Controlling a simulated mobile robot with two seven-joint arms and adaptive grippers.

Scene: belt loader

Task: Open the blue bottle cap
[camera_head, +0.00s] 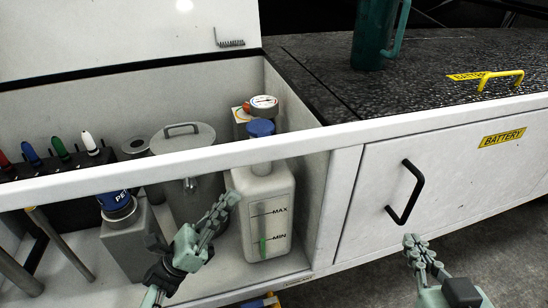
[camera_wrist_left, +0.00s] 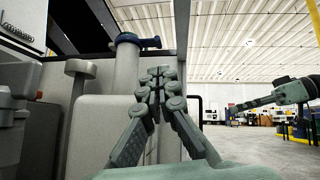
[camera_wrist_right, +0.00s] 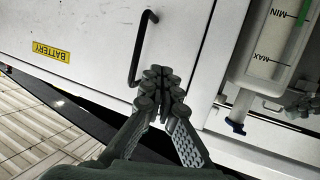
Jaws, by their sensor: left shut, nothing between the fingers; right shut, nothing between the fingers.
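The blue bottle cap (camera_head: 261,128) sits on the neck of a whitish bottle (camera_head: 278,195) marked MAX and MIN, standing upright in the open compartment. The front rail crosses in front of its neck. The cap also shows in the left wrist view (camera_wrist_left: 130,39) and the right wrist view (camera_wrist_right: 236,127). My left gripper (camera_head: 230,203) is shut and empty in front of the bottle's left side, below the cap; whether it touches the bottle is unclear. My right gripper (camera_head: 412,241) is shut and empty, apart from the bottle, in front of the BATTERY door.
The white front rail (camera_head: 180,161) runs across the compartment. A round gauge (camera_head: 264,102) is close behind the cap. A grey lidded canister (camera_head: 183,140) stands left of the bottle. The BATTERY door has a black handle (camera_head: 415,192). A green mug (camera_head: 370,40) stands on the dark top.

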